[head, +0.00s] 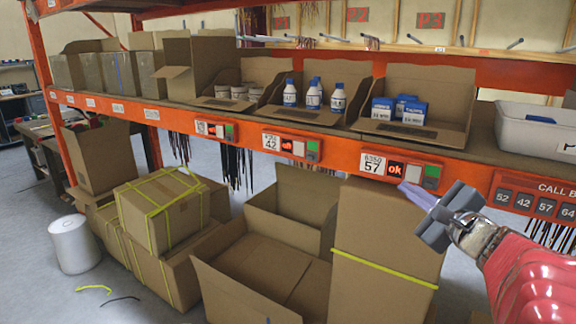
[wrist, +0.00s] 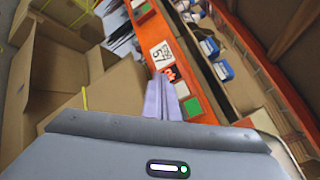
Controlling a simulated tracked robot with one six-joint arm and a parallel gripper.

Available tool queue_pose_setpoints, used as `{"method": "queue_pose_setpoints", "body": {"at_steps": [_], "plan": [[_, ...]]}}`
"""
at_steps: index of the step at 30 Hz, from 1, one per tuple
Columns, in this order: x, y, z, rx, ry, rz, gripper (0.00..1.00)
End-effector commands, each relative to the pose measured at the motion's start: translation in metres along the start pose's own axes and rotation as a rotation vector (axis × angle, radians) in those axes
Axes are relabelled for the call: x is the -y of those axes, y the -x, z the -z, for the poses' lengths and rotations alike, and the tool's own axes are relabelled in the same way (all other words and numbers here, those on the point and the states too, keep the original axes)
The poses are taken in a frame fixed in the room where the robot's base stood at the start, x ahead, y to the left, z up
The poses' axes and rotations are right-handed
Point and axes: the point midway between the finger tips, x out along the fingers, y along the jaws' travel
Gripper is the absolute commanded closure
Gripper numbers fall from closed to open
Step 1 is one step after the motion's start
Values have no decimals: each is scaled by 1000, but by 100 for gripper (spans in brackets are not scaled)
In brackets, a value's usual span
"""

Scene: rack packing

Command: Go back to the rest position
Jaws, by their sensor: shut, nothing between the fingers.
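My gripper (head: 405,190) is at the right of the head view, in front of the orange shelf beam (head: 340,158). Its light purple fingers are shut and empty, and point left toward the panel marked 57 with a lit "ok" (head: 396,169). In the wrist view the shut fingers (wrist: 163,98) point toward the same panel, with the 57 label (wrist: 162,55) just beyond. Whether the fingertips touch the panel cannot be told.
On the shelf, open boxes hold blue cartons (head: 413,112), white bottles with blue caps (head: 338,98) and white jars (head: 239,92). A white bin (head: 535,128) stands at the right. Below are an open cardboard box (head: 245,290), a tall strapped box (head: 385,250) and stacked boxes (head: 160,210).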

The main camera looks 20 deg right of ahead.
Motion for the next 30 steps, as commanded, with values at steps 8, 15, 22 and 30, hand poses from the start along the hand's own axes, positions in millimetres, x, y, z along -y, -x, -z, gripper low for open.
{"method": "queue_pose_setpoints", "body": {"at_steps": [8,15,22,30], "plan": [[0,0,0,0,0,0,100],[-10,-3,-4,6,17,-29,100],[-76,-14,-30,51,154,-234,100],[-182,-2,-65,148,433,-560,100]]}}
